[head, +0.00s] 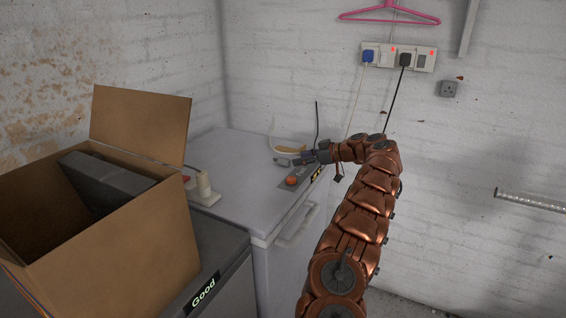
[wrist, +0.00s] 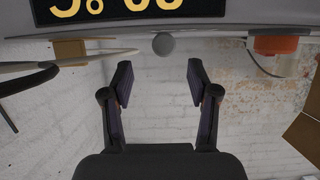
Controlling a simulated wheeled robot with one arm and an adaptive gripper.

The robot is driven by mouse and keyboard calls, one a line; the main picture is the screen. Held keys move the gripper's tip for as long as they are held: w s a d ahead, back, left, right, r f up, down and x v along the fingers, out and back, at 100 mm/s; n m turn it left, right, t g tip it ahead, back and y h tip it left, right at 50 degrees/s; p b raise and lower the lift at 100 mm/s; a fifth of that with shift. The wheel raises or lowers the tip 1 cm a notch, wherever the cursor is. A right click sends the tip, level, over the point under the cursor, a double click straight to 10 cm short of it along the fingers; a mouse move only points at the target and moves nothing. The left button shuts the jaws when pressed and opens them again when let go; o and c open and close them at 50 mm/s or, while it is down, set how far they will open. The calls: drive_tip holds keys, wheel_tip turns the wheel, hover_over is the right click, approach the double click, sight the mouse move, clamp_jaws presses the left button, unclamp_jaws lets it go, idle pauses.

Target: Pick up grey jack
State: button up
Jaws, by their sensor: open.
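I cannot pick out a grey jack for certain. In the wrist view, a small rounded grey thing (wrist: 163,44) shows at the edge of a pale surface, beyond the gap between my fingers; it may be the jack. My gripper (wrist: 160,82) is open, with its two dark fingers apart and nothing between them. In the head view my gripper (head: 300,158) is over the right part of the white chest's top (head: 235,160).
An orange knob-like thing (head: 291,181) and a yellow-on-black label (head: 318,172) are close to my gripper. A curved pale item (head: 287,146) lies behind it. An open cardboard box (head: 110,240) stands at left. Cables hang from the wall sockets (head: 398,56). The chest's middle is clear.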

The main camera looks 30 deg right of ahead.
sight(289, 161)
drive_tip(key=x, duration=0.2)
drive_tip(key=shift+w+a, duration=0.1)
drive_tip(key=shift+a, duration=0.25)
drive_tip(key=p+x, duration=0.1)
drive_tip(key=x, duration=0.3)
drive_tip(key=shift+f, duration=0.1)
drive_tip(key=shift+c, duration=0.3)
clamp_jaws()
